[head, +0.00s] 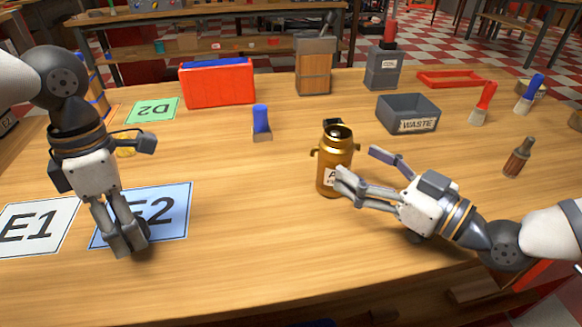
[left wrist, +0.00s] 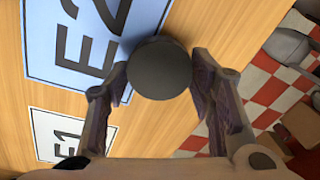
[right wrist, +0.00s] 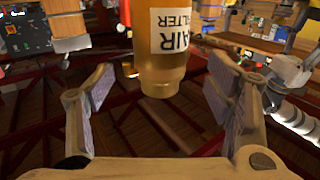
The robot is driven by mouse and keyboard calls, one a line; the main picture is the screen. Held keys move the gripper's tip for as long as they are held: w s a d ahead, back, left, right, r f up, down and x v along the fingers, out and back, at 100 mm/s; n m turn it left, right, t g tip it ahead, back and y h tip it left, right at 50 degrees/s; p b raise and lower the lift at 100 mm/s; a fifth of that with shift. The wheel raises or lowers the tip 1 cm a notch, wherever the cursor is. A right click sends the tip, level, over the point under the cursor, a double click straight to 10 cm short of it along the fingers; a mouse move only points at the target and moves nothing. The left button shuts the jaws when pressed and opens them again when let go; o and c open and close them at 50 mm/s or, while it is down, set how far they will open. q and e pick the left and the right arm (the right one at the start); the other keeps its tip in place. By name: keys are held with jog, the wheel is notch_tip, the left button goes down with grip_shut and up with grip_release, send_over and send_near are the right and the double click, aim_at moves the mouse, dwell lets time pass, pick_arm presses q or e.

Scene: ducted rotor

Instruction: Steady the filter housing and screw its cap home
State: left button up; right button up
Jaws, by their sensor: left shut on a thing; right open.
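The filter housing (head: 334,158) is an amber bottle with a white label, upright on the table in the middle of the head view. My left gripper (head: 127,246) points down over the E2 mat (head: 172,215) and is shut on a dark round cap (left wrist: 158,68). In the head view its fingers mostly hide the cap.
The E1 mat (head: 32,228) lies at the left. The table between my grippers is clear.

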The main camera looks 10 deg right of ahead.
aim_at(350, 159)
pick_arm(q)
jog(key=shift+r, duration=0.1)
pick_arm(e)
jog(key=shift+r, duration=0.1)
jog(key=shift+w, duration=0.1)
pick_arm(q)
notch_tip(350, 159, down, 2)
jog(key=shift+f+b, duration=0.15)
jog(key=shift+b, duration=0.3)
pick_arm(e)
jog(key=x, duration=0.5)
jog(key=shift+a, duration=0.15)
jog(key=shift+w+a, duration=0.1)
jog(key=shift+w, duration=0.15)
jog(key=shift+c, duration=0.3)
